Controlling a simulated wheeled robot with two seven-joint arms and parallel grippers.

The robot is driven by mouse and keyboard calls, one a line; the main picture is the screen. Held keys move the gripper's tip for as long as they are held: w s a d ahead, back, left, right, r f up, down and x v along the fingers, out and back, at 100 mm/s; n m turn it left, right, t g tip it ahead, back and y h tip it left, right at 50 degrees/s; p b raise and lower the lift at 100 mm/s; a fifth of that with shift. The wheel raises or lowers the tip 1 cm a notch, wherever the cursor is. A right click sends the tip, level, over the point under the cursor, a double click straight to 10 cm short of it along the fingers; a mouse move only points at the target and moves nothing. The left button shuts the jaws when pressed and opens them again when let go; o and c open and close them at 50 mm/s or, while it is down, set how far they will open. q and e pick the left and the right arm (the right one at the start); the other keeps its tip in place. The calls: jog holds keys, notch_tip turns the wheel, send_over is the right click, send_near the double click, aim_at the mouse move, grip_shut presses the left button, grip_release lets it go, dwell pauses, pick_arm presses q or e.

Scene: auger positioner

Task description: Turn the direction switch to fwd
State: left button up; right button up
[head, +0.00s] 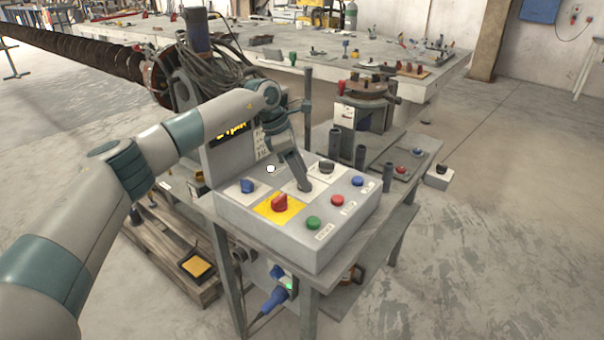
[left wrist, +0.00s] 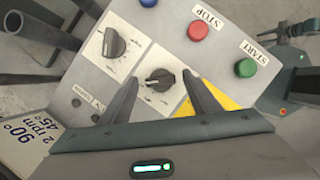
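The control box (head: 270,221) stands on a metal workbench, with several knobs and buttons on its sloped top. My left gripper (head: 303,187) points down at the middle white plate and hides its knob in the head view. In the left wrist view, a black knob (left wrist: 160,80) on that white plate lies between the two spread fingertips of my left gripper (left wrist: 161,84). I cannot tell if the fingers touch it. Another black knob (left wrist: 115,43) is on the neighbouring white plate. The small markings around both knobs are too small to read. My right gripper is not recognisable in either view.
A red knob (head: 280,203) on a yellow plate and a blue knob (head: 247,186) sit close to the gripper. Green (head: 313,223), red (head: 337,200) and blue (head: 357,181) buttons line the box's right side. Dark upright tubes (head: 335,144) stand behind.

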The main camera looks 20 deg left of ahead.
pick_arm(q)
jog(key=shift+r, duration=0.1)
jog(key=shift+s+a+r, duration=0.1)
jog(key=shift+a+r, duration=0.15)
jog(key=shift+r, duration=0.3)
jog(key=b+v, duration=0.2)
jog(key=v, duration=1.4)
pick_arm(e)
jog(key=shift+s+d+f+g+h, duration=0.2)
jog(key=shift+s+d+g, duration=0.2)
jog(key=shift+s+d, duration=0.15)
jog(key=shift+s+d+f+g+h, duration=0.1)
jog(key=shift+s+d+f+g, duration=0.1)
jog(key=shift+s+d+g, duration=0.25)
pick_arm(q)
jog(key=shift+s, duration=0.1)
pick_arm(e)
jog(key=shift+s+f, duration=0.1)
jog(key=shift+s, duration=0.2)
